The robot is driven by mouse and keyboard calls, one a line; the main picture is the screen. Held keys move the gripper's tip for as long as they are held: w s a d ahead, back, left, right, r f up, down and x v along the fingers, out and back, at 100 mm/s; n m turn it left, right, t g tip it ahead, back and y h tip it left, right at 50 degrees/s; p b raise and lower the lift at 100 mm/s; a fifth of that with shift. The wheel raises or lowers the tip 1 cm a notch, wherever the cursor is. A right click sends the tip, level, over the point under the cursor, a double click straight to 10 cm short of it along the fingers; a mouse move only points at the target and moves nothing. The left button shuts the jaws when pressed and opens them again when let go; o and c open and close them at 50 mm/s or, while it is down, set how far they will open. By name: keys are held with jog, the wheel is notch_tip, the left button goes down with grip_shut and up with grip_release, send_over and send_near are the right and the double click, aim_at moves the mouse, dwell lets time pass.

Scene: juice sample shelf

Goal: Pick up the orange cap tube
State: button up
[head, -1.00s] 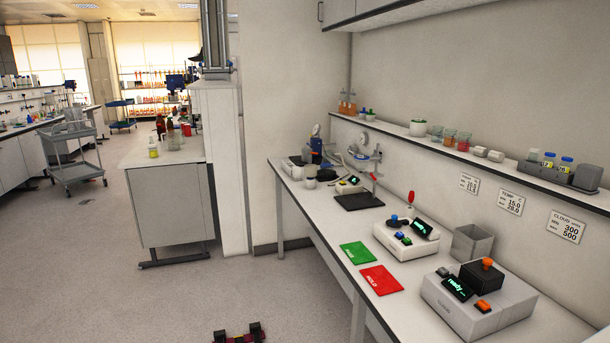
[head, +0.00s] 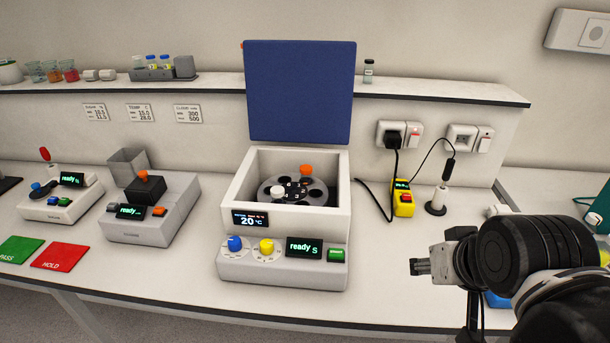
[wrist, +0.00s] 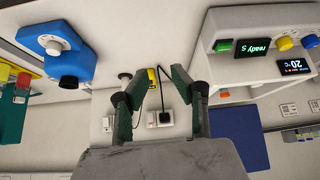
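The orange cap tube (head: 306,170) sits in the dark round rotor (head: 318,192) inside an open white centrifuge-like box in the head view. Only its orange cap clearly shows; its body is hidden in the rotor. A white-capped tube (head: 278,191) sits at the rotor's front left. My gripper (head: 418,267) is to the right of the box, apart from it, above the bench's front part. In the wrist view the two fingers (wrist: 165,74) stand apart with nothing between them, so it is open.
The box's blue lid (head: 300,92) stands upright behind it. A grey device with a hopper (head: 127,162) stands to its left. A yellow meter (head: 403,198) and cables stand right of it. A blue device (wrist: 65,45) shows in the wrist view. Bench (head: 375,285) is clear between box and gripper.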

jog(key=o, duration=0.6)
jog(key=shift+c, duration=0.2)
jog(key=w+a+r+m+g+p, duration=0.1)
jog(key=w+a+r+m, duration=0.25)
jog(key=w, duration=0.25)
jog(key=w+a+r+m+g, duration=0.1)
jog(key=w+a+r+m, duration=0.1)
jog(key=w+r, duration=0.4)
jog(key=w+a+r+m+g+p, duration=0.1)
jog(key=w+a+r+m+g, duration=0.15)
jog(key=w, duration=0.45)
jog(key=m+g+p, duration=0.2)
jog(key=m+g, duration=0.1)
jog(key=m, duration=0.6)
send_over(306, 167)
notch_tip(306, 167, down, 4)
notch_tip(306, 167, down, 14)
jog(key=shift+s+r+p, duration=0.1)
jog(key=shift+r+p, duration=0.15)
jog(key=shift+p, duration=0.5)
